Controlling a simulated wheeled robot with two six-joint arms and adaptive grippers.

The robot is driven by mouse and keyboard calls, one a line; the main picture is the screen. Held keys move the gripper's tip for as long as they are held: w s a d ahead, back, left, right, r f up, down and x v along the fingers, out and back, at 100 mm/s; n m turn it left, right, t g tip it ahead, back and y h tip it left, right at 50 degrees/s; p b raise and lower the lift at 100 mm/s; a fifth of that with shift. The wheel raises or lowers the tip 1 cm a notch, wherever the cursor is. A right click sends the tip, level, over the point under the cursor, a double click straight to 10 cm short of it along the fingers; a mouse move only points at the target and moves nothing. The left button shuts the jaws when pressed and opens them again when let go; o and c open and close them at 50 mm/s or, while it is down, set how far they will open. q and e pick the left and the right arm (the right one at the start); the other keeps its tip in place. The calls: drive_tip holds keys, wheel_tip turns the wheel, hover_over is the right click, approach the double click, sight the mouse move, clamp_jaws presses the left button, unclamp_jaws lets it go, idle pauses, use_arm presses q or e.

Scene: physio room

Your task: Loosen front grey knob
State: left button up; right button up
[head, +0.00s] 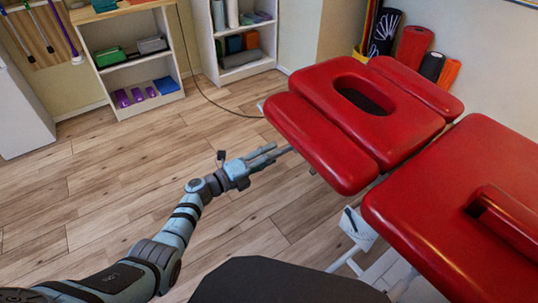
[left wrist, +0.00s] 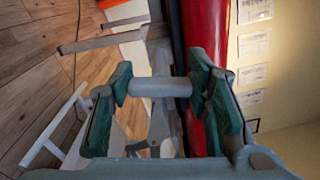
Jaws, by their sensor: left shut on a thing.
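My left gripper (head: 281,152) reaches in from the left to the near left edge of the red treatment table (head: 318,146), just under its padded end. In the left wrist view its green-padded fingers are closed on the two ends of a short grey cylindrical knob (left wrist: 160,87). The knob lies across between the pads. Grey frame bars (left wrist: 104,43) and the red pad edge (left wrist: 206,30) show behind it. In the head view the knob is hidden by the gripper and the pad. My right gripper is in neither view.
A second red table section (head: 450,215) stands at the right, with white frame legs and a small white holder (head: 357,226) below. Shelves (head: 135,65) and rolled mats (head: 412,47) stand by the walls. The wooden floor at the left is clear, apart from a thin cable.

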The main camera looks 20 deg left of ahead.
use_arm(q)
drive_tip(key=shift+n, duration=1)
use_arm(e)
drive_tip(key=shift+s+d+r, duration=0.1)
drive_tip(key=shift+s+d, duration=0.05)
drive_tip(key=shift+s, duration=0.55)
use_arm(q)
drive_tip(key=o, duration=1.2)
drive_tip(key=v, duration=1.2)
